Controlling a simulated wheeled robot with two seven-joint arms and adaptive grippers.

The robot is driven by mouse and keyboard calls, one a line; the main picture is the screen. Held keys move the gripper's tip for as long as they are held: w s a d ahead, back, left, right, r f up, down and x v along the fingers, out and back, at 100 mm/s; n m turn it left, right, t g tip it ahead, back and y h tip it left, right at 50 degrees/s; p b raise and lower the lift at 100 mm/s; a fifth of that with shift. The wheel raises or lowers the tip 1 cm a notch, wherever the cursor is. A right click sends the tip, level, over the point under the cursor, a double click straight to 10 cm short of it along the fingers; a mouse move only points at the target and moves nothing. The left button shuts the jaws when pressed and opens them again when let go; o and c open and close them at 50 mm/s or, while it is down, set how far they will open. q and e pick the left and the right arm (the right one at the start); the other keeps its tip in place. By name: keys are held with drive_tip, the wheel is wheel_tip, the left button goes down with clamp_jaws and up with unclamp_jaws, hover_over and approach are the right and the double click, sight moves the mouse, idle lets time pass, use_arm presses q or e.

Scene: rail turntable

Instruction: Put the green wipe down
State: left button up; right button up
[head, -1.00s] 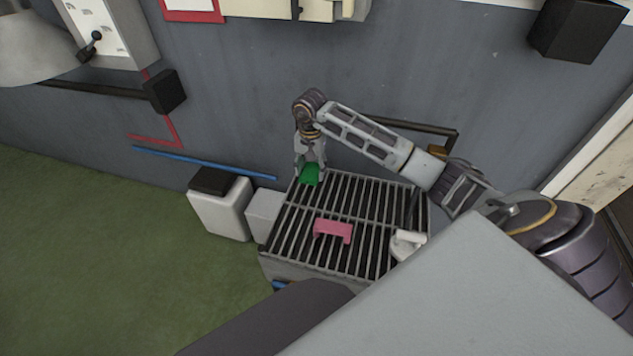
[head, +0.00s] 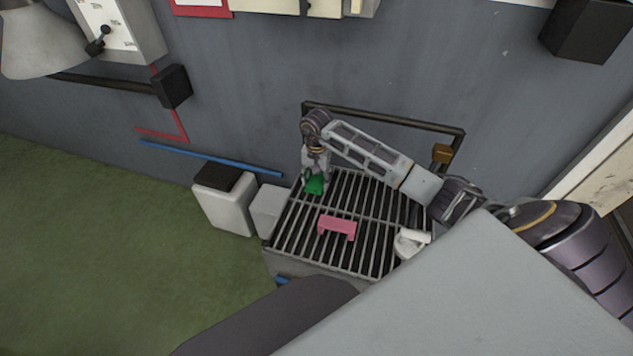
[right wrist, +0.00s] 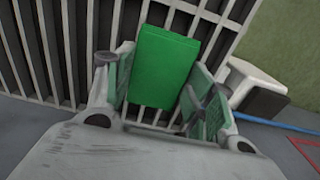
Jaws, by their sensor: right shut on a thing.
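The green wipe (head: 315,185) is at the far left part of the slatted grate, below my right gripper (head: 314,176). In the right wrist view the green wipe (right wrist: 163,70) lies between the two fingers of my right gripper (right wrist: 160,98), which is shut on it. The wipe is at or just above the bars; I cannot tell whether it touches them. My left gripper is not in view.
A pink block (head: 337,228) and a white object (head: 411,243) lie on the grate (head: 372,220). A white bin with a dark lid (head: 224,200) stands to the left. A wall with a dark rail (head: 385,117) is behind. Bars around the pink block are free.

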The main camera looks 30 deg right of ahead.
drive_tip(key=shift+f, duration=0.75)
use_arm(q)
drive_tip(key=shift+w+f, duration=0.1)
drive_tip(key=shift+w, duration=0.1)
use_arm(e)
drive_tip(key=shift+f, duration=0.15)
drive_tip(key=o, duration=0.9)
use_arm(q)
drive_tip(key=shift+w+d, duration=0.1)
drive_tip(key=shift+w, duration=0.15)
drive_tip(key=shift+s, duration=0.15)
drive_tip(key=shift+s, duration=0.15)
